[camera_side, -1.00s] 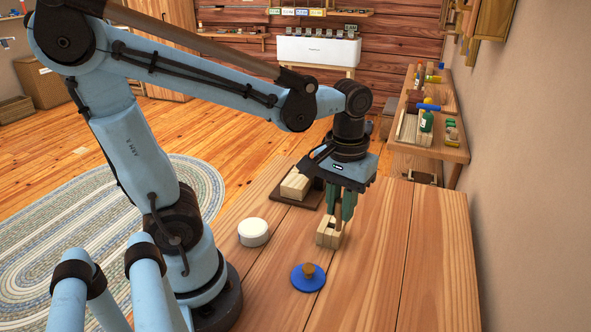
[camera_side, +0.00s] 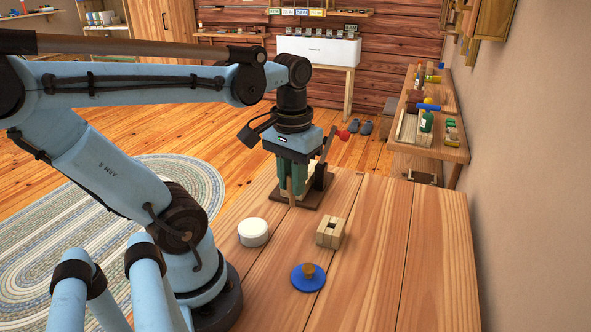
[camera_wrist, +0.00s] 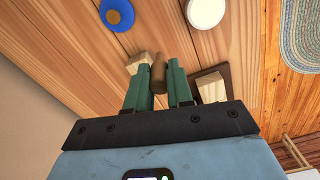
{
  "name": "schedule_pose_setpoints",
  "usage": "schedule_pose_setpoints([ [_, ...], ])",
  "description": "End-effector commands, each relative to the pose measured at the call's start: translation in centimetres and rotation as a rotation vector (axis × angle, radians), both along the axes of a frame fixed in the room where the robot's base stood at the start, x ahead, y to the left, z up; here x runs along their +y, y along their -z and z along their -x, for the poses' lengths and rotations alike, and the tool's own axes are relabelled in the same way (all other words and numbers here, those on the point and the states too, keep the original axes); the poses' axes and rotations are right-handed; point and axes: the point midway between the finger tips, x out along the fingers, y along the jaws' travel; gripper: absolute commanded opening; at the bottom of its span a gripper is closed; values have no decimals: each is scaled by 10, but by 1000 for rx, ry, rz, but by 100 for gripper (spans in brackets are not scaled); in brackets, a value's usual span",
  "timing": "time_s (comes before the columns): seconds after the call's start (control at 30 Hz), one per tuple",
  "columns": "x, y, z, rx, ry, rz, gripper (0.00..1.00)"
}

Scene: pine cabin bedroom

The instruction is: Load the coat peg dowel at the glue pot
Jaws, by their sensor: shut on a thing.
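My gripper (camera_side: 291,192) is shut on a brown wooden dowel (camera_wrist: 157,76), held upright between the green fingers. In the side view the dowel's lower end shows below the fingers, in front of the dark board (camera_side: 313,203); its exact height is hard to tell. A pale wooden block with a dark opening on top (camera_side: 330,233) stands to the right and nearer the camera. A white round pot-like thing (camera_side: 253,232) and a blue disc with a brown stub on it (camera_side: 301,284) are on the table. I cannot tell which is the glue pot.
A lever with a red knob (camera_side: 343,135) rises from the dark board behind my gripper. A pale block (camera_wrist: 211,86) lies on that board. The table's right side (camera_side: 410,250) is clear. A side bench (camera_side: 445,150) with tools stands along the wall.

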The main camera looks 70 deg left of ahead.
Motion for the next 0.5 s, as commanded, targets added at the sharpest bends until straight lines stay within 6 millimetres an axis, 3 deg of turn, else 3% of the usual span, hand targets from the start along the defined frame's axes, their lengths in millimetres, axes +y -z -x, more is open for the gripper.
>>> schedule_pose_setpoints([
  [0.2,38,5,37,0,-11,0,0],
  [0.5,58,9,67,0,-2,0,0],
])
